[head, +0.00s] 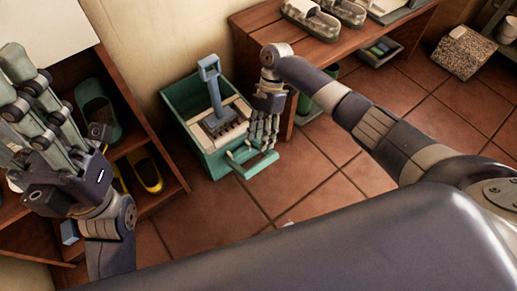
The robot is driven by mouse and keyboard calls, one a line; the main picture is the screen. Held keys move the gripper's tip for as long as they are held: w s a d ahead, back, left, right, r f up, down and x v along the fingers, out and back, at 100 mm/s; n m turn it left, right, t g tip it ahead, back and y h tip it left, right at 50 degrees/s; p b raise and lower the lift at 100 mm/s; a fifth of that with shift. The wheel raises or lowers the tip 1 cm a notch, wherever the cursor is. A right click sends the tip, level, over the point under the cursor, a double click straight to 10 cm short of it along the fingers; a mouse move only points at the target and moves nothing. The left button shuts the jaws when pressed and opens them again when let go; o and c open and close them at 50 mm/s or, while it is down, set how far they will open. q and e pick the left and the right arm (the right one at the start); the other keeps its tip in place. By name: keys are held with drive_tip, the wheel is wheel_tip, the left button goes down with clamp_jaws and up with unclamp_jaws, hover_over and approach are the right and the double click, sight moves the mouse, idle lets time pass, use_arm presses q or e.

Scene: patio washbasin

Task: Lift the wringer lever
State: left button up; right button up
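A green mop bucket (184,122) stands on the tiles against the wall. A pale wringer frame with a grey press (222,123) sits in its top. A blue-grey lever (214,92) rises from the press, nearly upright, with a loop grip at its top. A green U-shaped handle (262,166) juts from the front of the bucket. My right gripper (264,136) hangs at the bucket's right side, fingers extended downward just above that handle; contact cannot be told. It looks open and empty. My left gripper (28,95) is raised at the left, fingers extended, open and empty.
A wooden bench (280,38) with sandals (312,18) stands behind the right arm. A wooden shelf (158,200) with shoes, including a yellow one (146,171), is at the left. A speckled block (463,52) lies at the upper right. The tiled floor (325,185) in front is mostly clear.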

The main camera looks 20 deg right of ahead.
drive_tip(key=v, duration=0.3)
drive_tip(key=shift+w+r, duration=0.1)
drive_tip(key=shift+r, duration=0.15)
